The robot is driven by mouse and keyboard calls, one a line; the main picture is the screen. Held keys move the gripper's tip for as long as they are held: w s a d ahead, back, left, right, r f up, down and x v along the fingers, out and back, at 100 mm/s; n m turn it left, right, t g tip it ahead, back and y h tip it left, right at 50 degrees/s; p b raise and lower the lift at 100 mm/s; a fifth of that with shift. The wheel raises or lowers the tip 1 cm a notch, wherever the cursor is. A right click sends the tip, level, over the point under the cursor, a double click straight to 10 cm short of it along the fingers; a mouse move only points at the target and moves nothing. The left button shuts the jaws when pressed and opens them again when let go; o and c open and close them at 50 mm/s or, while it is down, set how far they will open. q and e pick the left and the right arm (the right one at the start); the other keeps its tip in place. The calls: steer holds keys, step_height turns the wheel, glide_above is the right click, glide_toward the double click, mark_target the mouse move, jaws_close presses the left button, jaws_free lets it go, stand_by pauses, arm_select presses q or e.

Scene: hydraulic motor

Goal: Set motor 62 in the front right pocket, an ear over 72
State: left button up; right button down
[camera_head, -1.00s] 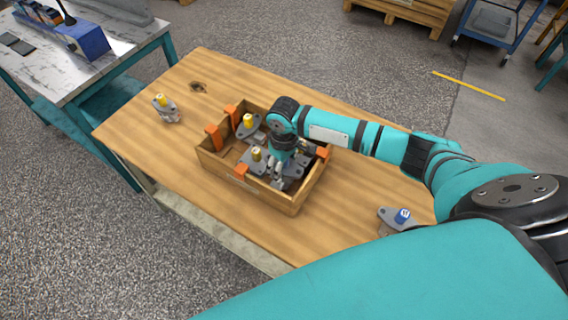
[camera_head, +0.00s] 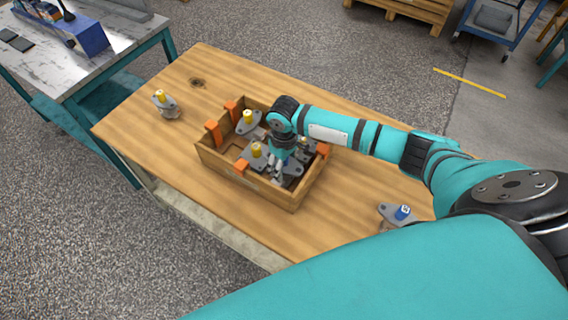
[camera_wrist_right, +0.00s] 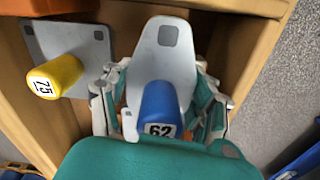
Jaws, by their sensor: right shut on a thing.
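Motor 62 (camera_wrist_right: 160,105) has a blue cylinder with a label reading 62 and a grey flat flange. My right gripper (camera_wrist_right: 160,78) is shut on it, with one finger on each side. In the head view, my right gripper (camera_head: 277,174) points down into the front right part of the wooden crate (camera_head: 238,180); a grey flange (camera_head: 294,169) shows beside it. A yellow-topped motor (camera_head: 256,151) sits just left of it; in the wrist view this neighbour (camera_wrist_right: 56,76) has a turned label, perhaps 75. I cannot tell whether the flanges overlap. My left gripper is out of view.
Another yellow-topped motor (camera_head: 248,121) stands farther back in the crate. Orange blocks (camera_head: 213,132) stand on the crate's walls. On the table (camera_head: 140,125), one yellow-topped motor (camera_head: 162,100) stands left and a blue-topped motor (camera_head: 401,213) stands right.

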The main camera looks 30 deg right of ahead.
steer(key=shift+f, duration=0.25)
